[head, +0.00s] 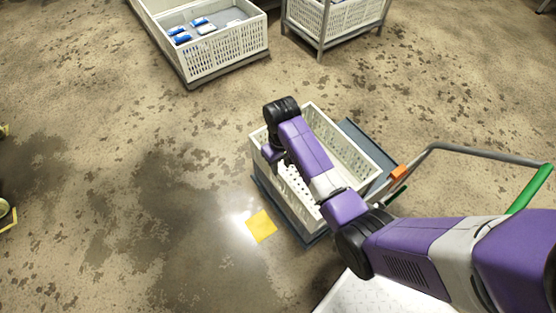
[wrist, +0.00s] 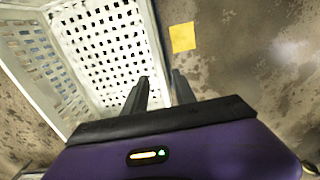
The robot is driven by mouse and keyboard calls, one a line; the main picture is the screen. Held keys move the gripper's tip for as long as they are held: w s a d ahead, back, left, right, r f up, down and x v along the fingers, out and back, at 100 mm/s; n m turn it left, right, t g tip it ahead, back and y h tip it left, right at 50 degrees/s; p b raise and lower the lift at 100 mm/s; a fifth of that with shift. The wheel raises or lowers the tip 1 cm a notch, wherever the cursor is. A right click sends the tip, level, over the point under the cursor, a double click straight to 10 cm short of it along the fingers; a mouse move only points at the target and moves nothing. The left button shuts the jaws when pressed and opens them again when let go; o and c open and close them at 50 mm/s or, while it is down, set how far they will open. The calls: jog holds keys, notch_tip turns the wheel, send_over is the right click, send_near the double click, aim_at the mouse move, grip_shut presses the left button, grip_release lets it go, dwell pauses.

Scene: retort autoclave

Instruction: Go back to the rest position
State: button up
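My purple arm (head: 307,147) reaches out over a white perforated crate (head: 352,153), with its wrist above the crate's left part. My gripper (wrist: 161,80) points down near the crate's rim. In the wrist view its two dark fingers stand apart with nothing between them, so it is open and empty. The crate also shows in the wrist view (wrist: 105,45), with a holed floor and no items on the part I see. In the head view the arm hides part of the crate, and the fingers are hard to make out.
The crate stands on a dark flat base (head: 368,150). A trolley handle (head: 470,150) with green grips is at right. A yellow square (head: 261,226) lies on the floor. Another crate (head: 230,52) with blue and white packs and a crate on a frame (head: 335,18) stand behind.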

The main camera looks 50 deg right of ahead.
jog(key=w+r+t+h, duration=0.3)
jog(key=w+r+t, duration=0.5)
jog(key=t, duration=0.1)
jog(key=s+a+r+t, duration=0.35)
jog(key=s+r, duration=0.25)
jog(key=s, duration=0.3)
jog(key=s+a+r+n+t+y, duration=0.1)
jog(key=s+a+r+t, duration=0.1)
jog(key=s+a+r, duration=0.5)
jog(key=s+a+r+t, duration=0.25)
jog(key=s+r, duration=0.25)
jog(key=s, duration=0.5)
jog(key=s+a+n+g+y, duration=0.1)
jog(key=s+a+g+y, duration=0.1)
jog(key=s, duration=0.8)
notch_tip(320, 180, up, 19)
jog(key=p, duration=1.8)
jog(key=shift+w+f+p, duration=0.15)
jog(key=shift+f+p, duration=0.05)
jog(key=shift+p, duration=0.1)
